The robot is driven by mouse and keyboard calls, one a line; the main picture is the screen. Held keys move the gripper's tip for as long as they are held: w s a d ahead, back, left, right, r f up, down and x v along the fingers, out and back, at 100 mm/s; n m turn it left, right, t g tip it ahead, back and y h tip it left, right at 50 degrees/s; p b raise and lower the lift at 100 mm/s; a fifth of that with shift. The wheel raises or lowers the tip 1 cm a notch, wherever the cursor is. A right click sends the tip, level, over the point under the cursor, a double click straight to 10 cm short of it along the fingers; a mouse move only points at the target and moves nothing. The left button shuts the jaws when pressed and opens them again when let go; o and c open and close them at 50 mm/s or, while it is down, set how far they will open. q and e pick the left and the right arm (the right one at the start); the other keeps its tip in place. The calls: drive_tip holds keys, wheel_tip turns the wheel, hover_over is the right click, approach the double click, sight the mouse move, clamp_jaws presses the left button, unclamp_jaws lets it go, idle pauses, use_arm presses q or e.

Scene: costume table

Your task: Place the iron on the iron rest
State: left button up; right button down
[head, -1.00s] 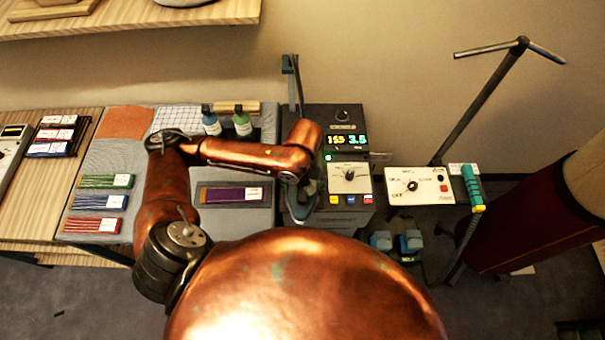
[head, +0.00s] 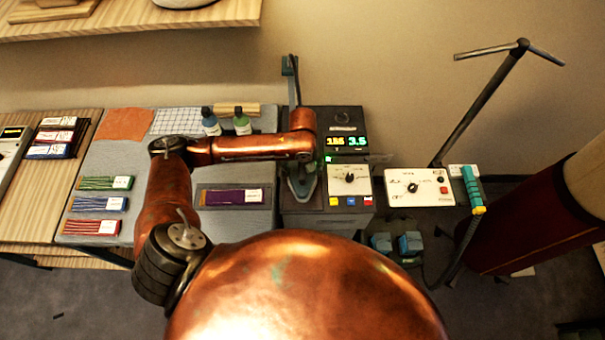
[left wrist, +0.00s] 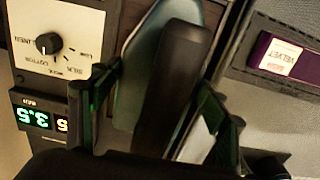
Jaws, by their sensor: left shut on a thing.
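The iron, with a grey-green body (left wrist: 133,98) and a dark handle (left wrist: 178,70), is between the fingers of my left gripper (left wrist: 160,112) in the left wrist view. That gripper is shut on the handle. In the head view the iron (head: 303,191) is pointed toward the front, above or on the dark left part of the control station (head: 302,219), left of its dial panel. I cannot tell whether it touches the surface below. My forearm and wrist hide part of the area around it. The iron rest is not clearly distinguishable under the iron. My right gripper is not in view.
A purple velvet packet (head: 232,196) lies on the grey table left of the station. Two bottles (head: 242,122) stand behind it. A white control box (head: 415,187) and a teal-handled tool (head: 472,188) are to the right. A thin post (head: 294,82) rises behind.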

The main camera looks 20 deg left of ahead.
sight(302, 167)
use_arm(q)
drive_tip(key=shift+w+a+f, duration=0.1)
drive_tip(key=shift+w+f, duration=0.45)
drive_tip(key=shift+f, duration=1.5)
drive_tip(key=shift+f, duration=0.1)
drive_tip(key=o, duration=2.1)
drive_tip(key=shift+f, duration=0.1)
wheel_tip(302, 167, up, 12)
drive_tip(key=shift+r, duration=0.15)
